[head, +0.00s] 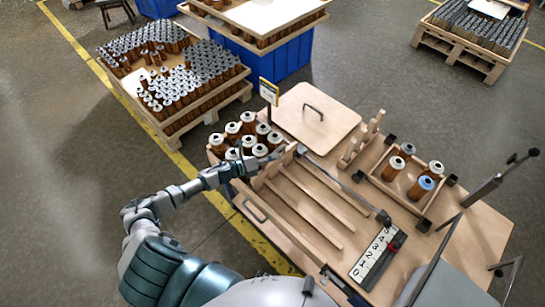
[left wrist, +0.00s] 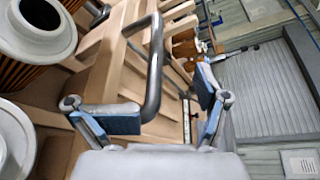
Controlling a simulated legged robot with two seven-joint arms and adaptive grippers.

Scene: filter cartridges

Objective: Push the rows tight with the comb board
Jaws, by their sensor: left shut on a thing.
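The comb board (head: 273,167) is pale wood and stands at the left part of the wooden table, beside the cartridges. Its dark bent handle (left wrist: 152,80) rises between my fingers in the left wrist view. My left gripper (head: 240,168) is shut on the comb board at this handle, though the finger contact is partly hidden in the head view. Several brown filter cartridges with white ring tops (head: 247,130) stand close together at the table's left corner. Two show large in the left wrist view (left wrist: 40,30), left of my fingers. My right gripper is not in view.
Long wooden slats (head: 312,205) lie right of the board. A lidded board with a handle (head: 315,115) lies behind. A wooden tray (head: 411,208) holds several cartridges, one blue-topped. A number strip (head: 372,262) lies in front. Loaded pallets (head: 205,118) stand on the floor beyond.

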